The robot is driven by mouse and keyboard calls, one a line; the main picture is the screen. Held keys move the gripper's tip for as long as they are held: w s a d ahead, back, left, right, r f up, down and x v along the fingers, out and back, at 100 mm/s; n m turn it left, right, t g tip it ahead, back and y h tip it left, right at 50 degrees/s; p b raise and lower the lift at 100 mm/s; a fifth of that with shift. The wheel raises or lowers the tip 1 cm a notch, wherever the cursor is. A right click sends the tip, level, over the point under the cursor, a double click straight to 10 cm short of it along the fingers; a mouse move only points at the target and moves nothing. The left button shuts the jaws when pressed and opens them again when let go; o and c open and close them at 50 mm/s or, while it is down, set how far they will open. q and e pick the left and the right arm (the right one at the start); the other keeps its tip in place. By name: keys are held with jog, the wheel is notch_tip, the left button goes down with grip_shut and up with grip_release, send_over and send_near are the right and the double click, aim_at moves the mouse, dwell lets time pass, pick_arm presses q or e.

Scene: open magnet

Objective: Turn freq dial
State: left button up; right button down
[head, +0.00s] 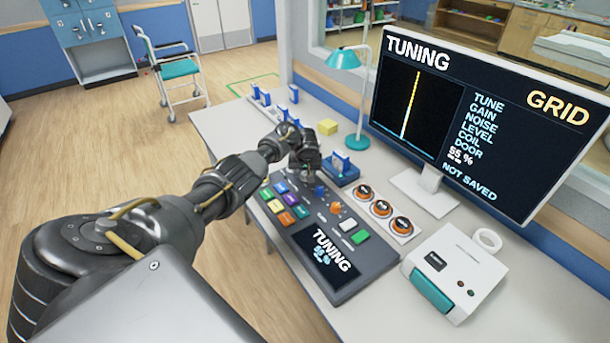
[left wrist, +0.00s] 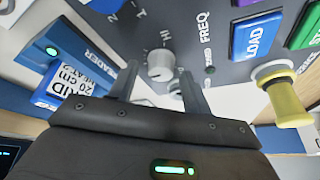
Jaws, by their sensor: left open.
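The freq dial is a small pale grey knob (left wrist: 159,66) with a white mark, below the FREQ lettering in the left wrist view. My left gripper (left wrist: 157,77) is open, its two dark fingers on either side of the dial in that picture. I cannot tell whether they touch it. In the head view my left gripper (head: 309,170) is over the far end of the grey console (head: 370,275), and it hides the dial there. The monitor (head: 485,110) reads TUNING, 55 % and NOT SAVED. My right gripper is not in view.
Coloured buttons (head: 284,202), an orange knob (head: 336,208) and the console's small screen (head: 330,258) are near the gripper. A blue reader box (head: 342,170) stands just beyond the console. Round orange knobs (head: 381,208) and a white device (head: 455,270) are on the right.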

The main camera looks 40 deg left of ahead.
pick_arm(q)
jog(key=shift+f, duration=0.15)
jog(key=shift+c, duration=0.3)
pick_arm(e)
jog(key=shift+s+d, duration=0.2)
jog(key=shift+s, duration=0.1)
pick_arm(q)
jog(key=c, duration=0.9)
jog(key=shift+m+p, duration=0.35)
jog(key=shift+m, duration=0.05)
jog(key=shift+c, duration=0.2)
jog(key=shift+a+m+t+h+p, duration=0.1)
jog(key=shift+m+t+h+p, duration=0.3)
jog(key=shift+m, duration=0.6)
jog(key=shift+m+h, duration=0.3)
jog(key=shift+m, duration=1.2)
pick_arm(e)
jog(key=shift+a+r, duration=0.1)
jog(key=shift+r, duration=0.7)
pick_arm(q)
jog(key=shift+h, duration=0.3)
